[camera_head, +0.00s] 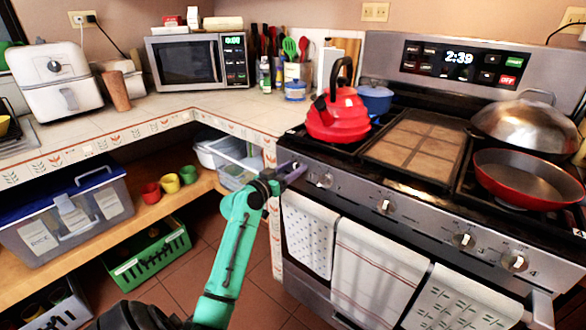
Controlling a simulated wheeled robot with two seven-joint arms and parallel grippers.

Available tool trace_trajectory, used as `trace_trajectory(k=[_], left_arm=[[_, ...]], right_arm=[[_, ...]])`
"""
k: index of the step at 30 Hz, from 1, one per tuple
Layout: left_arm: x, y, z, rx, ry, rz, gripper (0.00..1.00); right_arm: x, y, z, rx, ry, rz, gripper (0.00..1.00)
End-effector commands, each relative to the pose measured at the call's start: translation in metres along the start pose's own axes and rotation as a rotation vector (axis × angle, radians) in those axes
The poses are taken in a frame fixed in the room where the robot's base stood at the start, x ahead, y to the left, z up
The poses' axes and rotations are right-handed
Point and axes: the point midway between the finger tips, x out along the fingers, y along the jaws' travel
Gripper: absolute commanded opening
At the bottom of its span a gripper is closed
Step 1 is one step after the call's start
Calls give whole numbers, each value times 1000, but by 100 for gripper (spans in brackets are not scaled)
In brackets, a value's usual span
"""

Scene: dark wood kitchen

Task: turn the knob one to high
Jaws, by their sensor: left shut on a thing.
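The stove's front panel (422,222) carries a row of silver knobs. The knob at the far left end, knob one, is mostly hidden behind my left gripper (293,172). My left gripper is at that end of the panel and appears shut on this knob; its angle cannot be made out. The second knob (325,180) is just to the right of the gripper. Further right are a middle knob (385,205) and two more, one of them a knob (463,240) and the other the rightmost knob (514,261). My right gripper is not in view.
A red kettle (338,113) and blue pot (375,99) stand on the left burners. A red pan (527,179) and a domed lid (525,124) are on the right. Towels (375,272) hang below the knobs. The counter corner (262,122) is close left of the gripper.

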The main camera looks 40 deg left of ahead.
Motion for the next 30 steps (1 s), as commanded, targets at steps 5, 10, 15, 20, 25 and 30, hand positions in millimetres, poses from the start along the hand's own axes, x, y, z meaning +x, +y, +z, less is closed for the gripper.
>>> trace_trajectory(k=[5, 10, 15, 20, 25, 30], left_arm=[[0, -2, 0, -135, -3, 1, 0], [0, -4, 0, -283, -3, 0, 0], [0, -5, 1, -418, -4, 0, 0], [0, -7, 2, -521, -4, 0, 0], [0, -8, 3, -593, -3, -1, 0], [0, -8, 4, -631, -3, 0, 0]], right_arm=[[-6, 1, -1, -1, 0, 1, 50], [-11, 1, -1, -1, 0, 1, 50], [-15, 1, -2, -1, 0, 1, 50], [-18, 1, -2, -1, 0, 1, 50], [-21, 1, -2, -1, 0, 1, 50], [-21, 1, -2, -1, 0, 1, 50]])
